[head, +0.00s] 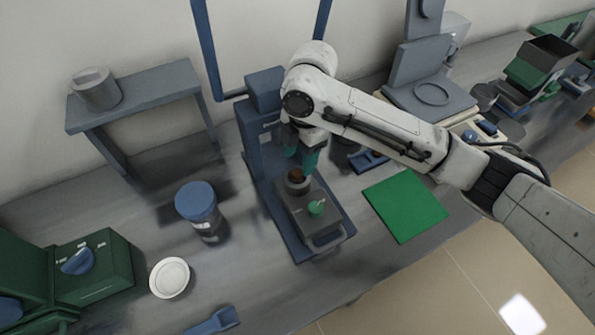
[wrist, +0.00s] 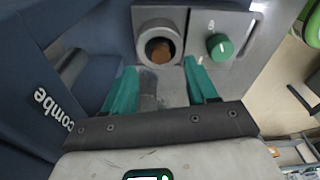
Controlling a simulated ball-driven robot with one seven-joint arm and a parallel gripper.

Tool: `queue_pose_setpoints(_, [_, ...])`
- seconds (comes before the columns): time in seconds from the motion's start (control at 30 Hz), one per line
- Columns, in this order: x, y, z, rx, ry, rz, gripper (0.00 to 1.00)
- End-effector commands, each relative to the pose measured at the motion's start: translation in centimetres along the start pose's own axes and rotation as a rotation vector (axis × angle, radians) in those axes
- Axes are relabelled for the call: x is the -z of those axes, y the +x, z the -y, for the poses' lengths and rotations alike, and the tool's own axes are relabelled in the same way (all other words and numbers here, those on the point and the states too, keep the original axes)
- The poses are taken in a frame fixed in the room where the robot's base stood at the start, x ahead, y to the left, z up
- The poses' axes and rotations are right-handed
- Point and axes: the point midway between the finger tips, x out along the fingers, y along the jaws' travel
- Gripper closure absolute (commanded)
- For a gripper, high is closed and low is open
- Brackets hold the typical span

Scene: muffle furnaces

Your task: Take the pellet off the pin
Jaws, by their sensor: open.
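A brown, round-topped piece, which looks like the pellet (head: 295,176), sits inside a grey ring-shaped collar on the blue and grey press. In the wrist view the pellet (wrist: 158,50) shows within the ring, just beyond my fingertips. The pin is not visible as a separate part. My gripper (head: 301,158) has teal fingers and hangs close above and behind the collar. In the wrist view my gripper (wrist: 160,70) is open, with nothing between its fingers.
A green knob (head: 316,208) is beside the collar, near my right finger in the wrist view. The blue press column (head: 262,120) stands behind. A blue-lidded jar (head: 197,202) and white dish (head: 170,278) are left; a green mat (head: 405,206) lies right.

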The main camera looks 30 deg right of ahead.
Motion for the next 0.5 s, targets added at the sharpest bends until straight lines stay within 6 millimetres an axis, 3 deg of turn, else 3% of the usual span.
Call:
queue_pose_setpoints(0.23, [-0.1, 3.3, 0.1, 0.002, 0.001, -0.001, 0.43])
queue_pose_setpoints(0.5, [-0.1, 4.0, 0.1, 0.001, 0.0, 0.0, 0.43])
